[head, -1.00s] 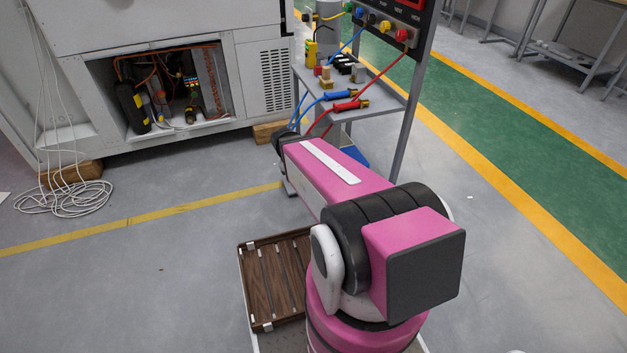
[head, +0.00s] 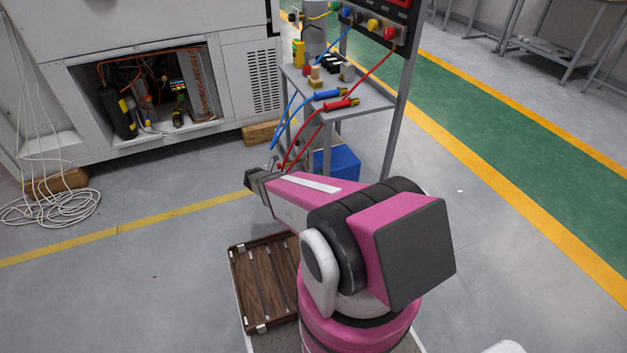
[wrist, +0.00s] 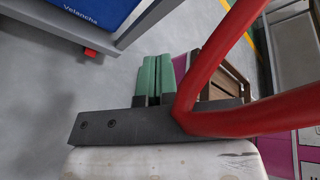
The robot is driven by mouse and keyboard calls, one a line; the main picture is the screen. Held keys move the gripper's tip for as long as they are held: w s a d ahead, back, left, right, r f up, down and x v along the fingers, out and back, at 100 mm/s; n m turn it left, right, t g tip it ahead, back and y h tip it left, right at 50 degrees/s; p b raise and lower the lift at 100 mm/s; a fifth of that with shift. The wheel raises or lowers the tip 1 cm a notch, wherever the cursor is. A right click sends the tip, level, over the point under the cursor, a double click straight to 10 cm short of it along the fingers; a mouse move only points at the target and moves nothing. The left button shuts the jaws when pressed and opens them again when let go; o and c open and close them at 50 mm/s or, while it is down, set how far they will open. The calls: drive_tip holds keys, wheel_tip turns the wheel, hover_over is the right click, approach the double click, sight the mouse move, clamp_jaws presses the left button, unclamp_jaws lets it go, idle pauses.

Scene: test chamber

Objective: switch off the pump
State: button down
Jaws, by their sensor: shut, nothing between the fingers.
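I cannot pick out a part that is surely the pump. A blue box (head: 337,163) stands low under the cart's shelf in the head view. In the wrist view a blue lettered box (wrist: 95,8) is at the top left, with a small red part (wrist: 90,52) below it; I cannot tell whether that is a switch. My gripper's green fingers (wrist: 158,76) are together and empty, apart from the blue box. A red hose (wrist: 212,75) crosses close in front of the wrist camera. In the head view my fingertips cannot be made out.
The cart (head: 365,100) carries a blue-handled hose (head: 327,95) and a red-handled hose (head: 340,105), which hang down towards my wrist. An open cabinet (head: 160,95) stands behind left. Coiled white cable (head: 50,208) lies on the floor. The green walkway at right is clear.

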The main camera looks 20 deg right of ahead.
drive_tip(key=w+a+f+n+t+h, duration=0.2)
drive_tip(key=w+f+n+h, duration=0.2)
drive_tip(key=n, duration=0.5)
drive_tip(key=shift+w+f+t, duration=0.2)
drive_tip(key=shift+f+t, duration=0.1)
drive_tip(key=shift+f, duration=0.8)
drive_tip(key=d, duration=1.4)
drive_tip(key=shift+w, duration=0.25)
drive_tip(key=shift+d, duration=0.1)
drive_tip(key=shift+d+f, duration=0.25)
drive_tip(key=shift+d, duration=0.15)
drive_tip(key=a, duration=1.1)
drive_tip(key=shift+s+a, duration=0.2)
